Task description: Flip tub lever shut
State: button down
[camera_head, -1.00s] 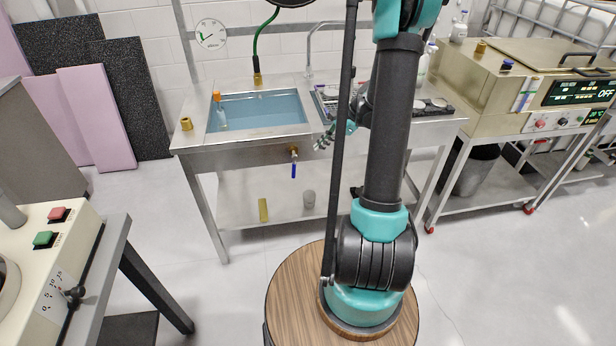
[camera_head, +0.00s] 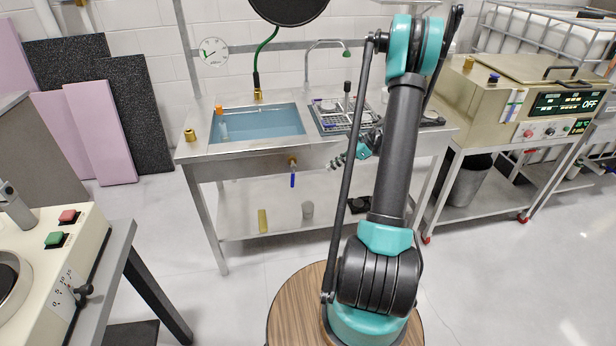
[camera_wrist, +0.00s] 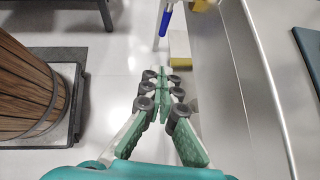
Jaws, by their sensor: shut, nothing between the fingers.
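The tub (camera_head: 257,123) is a steel basin of blue water set in a steel bench. A brass valve (camera_head: 292,160) sticks out of the bench front below it, with a blue lever (camera_head: 292,180) hanging straight down. In the wrist view the blue lever (camera_wrist: 165,22) is at the top, beyond my fingertips, and the brass valve (camera_wrist: 200,5) is at the top edge. My gripper (camera_head: 338,162) is in front of the bench, right of the lever and apart from it. In the wrist view my gripper (camera_wrist: 162,75) has its fingers together and empty.
The steel bench front (camera_wrist: 245,80) runs close along the right of my gripper in the wrist view. A rack (camera_head: 345,115) stands on the bench right of the tub. A brass block (camera_head: 262,220) and a grey cup (camera_head: 308,210) are on the lower shelf.

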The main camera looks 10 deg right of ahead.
aim_at(293, 177)
jog(key=a+r+x, duration=0.1)
jog(key=r+x, duration=0.1)
jog(key=x, duration=1)
jog(key=shift+w+a+f, duration=0.2)
jog(key=shift+w+a, duration=0.1)
jog(key=shift+a, duration=0.4)
